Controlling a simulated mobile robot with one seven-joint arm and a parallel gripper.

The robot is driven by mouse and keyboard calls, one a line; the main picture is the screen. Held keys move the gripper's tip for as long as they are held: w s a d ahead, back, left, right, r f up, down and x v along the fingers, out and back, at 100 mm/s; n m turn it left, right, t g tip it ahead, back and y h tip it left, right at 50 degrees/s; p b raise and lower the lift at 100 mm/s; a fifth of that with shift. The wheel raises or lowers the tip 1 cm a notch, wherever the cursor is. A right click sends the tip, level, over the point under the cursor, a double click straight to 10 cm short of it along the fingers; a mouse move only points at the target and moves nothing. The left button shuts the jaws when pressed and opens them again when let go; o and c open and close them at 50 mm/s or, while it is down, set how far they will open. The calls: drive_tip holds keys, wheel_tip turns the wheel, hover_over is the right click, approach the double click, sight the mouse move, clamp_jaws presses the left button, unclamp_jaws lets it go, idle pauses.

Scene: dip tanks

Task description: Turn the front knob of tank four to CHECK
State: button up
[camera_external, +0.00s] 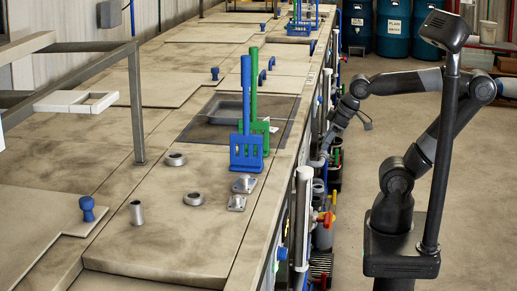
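A long row of beige tanks with flat lids (170,225) runs from the front left to the back. Their front side faces right and is seen at a steep angle. I cannot tell which tank is tank four, and I cannot read any knob label or the word CHECK. My gripper (327,148) is at the front side of the row, near the middle of the picture, pointing down and left. Its fingers are small and dark against pipes, so I cannot tell whether it is open or touches a knob. A blue knob (282,253) shows on the nearer front side.
Pipes and valves line the front side, including a red and yellow handle (327,217). Blue (246,150) and green (252,90) racks stand upright on the tank top. Blue drums (393,28) stand at the back. The floor (465,190) right of my arm is clear.

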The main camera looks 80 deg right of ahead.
drive_tip(key=shift+o, duration=0.8)
drive_tip(key=shift+r, duration=0.3)
drive_tip(key=shift+o, duration=1.1)
wheel_tip(320, 180, up, 4)
drive_tip(key=shift+r, duration=0.1)
drive_tip(key=w+a+f+n+t+h, duration=0.1)
drive_tip(key=w+a+n+h, duration=0.1)
drive_tip(key=a+n+h, duration=0.4)
drive_tip(key=w+a+f+n+t+h, duration=0.1)
drive_tip(key=w+a+f+n, duration=0.15)
drive_tip(key=a+n, duration=0.55)
drive_tip(key=s+a+r+n+t+y, duration=0.1)
drive_tip(key=s+a+n+t+y, duration=0.2)
drive_tip(key=a, duration=0.4)
drive_tip(key=s+a+r+n+t+y, duration=0.1)
drive_tip(key=s+a+n+t, duration=0.3)
drive_tip(key=a, duration=0.4)
drive_tip(key=s+a+r+n+t+y, duration=0.2)
drive_tip(key=a+n+t, duration=0.1)
drive_tip(key=a+n, duration=0.35)
drive_tip(key=m, duration=0.1)
approach(282, 254)
drive_tip(key=w+d+f, duration=0.1)
drive_tip(key=w+d, duration=0.1)
drive_tip(key=w, duration=0.5)
drive_tip(key=shift+w, duration=0.35)
